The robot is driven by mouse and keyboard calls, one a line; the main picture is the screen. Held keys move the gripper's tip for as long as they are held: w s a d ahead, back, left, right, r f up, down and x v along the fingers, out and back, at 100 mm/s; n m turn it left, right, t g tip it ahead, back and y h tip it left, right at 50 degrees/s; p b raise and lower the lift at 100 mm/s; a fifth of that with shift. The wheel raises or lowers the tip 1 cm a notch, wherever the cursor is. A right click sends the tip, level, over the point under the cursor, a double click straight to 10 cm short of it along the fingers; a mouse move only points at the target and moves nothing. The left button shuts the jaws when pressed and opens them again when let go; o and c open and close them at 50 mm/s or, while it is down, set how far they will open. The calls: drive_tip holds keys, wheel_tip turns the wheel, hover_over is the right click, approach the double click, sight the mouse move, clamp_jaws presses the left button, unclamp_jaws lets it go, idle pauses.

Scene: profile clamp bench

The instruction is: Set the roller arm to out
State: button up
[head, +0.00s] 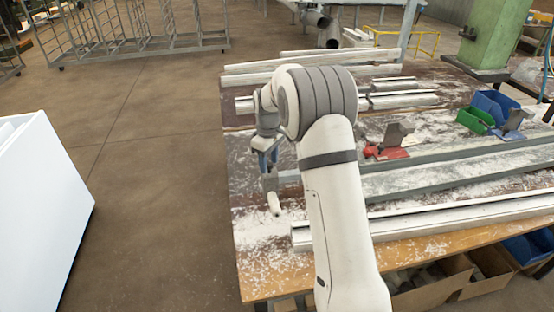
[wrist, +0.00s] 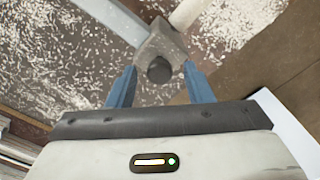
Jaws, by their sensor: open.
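The roller arm (head: 270,181) is a grey bracket at the left edge of the bench, with a pale cylindrical roller (head: 275,205) at its near end. In the wrist view the grey bracket (wrist: 157,43) shows a dark round knob (wrist: 159,70), and part of the pale roller (wrist: 189,12) lies beyond it. My gripper (head: 266,160) is just above the arm. In the wrist view its blue fingers (wrist: 158,77) are open, one on each side of the knob. I cannot tell whether they touch it. My arm hides part of the bench behind it.
Metal profiles (head: 440,217) lie across the chip-covered bench (head: 262,262). A red clamp (head: 386,152), a green bin (head: 475,120) and a blue bin (head: 494,104) stand to the right. A white cabinet (head: 45,215) stands left, with clear floor between it and the bench.

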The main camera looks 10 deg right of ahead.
wheel_tip(320, 180, up, 8)
drive_tip(key=shift+f+b, duration=0.1)
drive_tip(key=shift+b, duration=0.4)
drive_tip(key=s+d+r+m+t, duration=0.15)
drive_tip(key=s+r, duration=0.25)
drive_tip(key=s, duration=0.5)
drive_tip(key=s+r+m, duration=0.3)
drive_tip(key=s+r, duration=0.1)
drive_tip(key=s, duration=0.5)
drive_tip(key=s+f+m+t, duration=0.1)
drive_tip(key=s+f+m, duration=0.1)
drive_tip(key=s, duration=0.7)
drive_tip(key=s+f+m, duration=0.2)
drive_tip(key=s, duration=0.7)
drive_tip(key=shift+s+d+t, duration=0.25)
drive_tip(key=shift+t, duration=0.1)
drive_tip(key=shift+m, duration=0.25)
drive_tip(key=shift+c, duration=0.4)
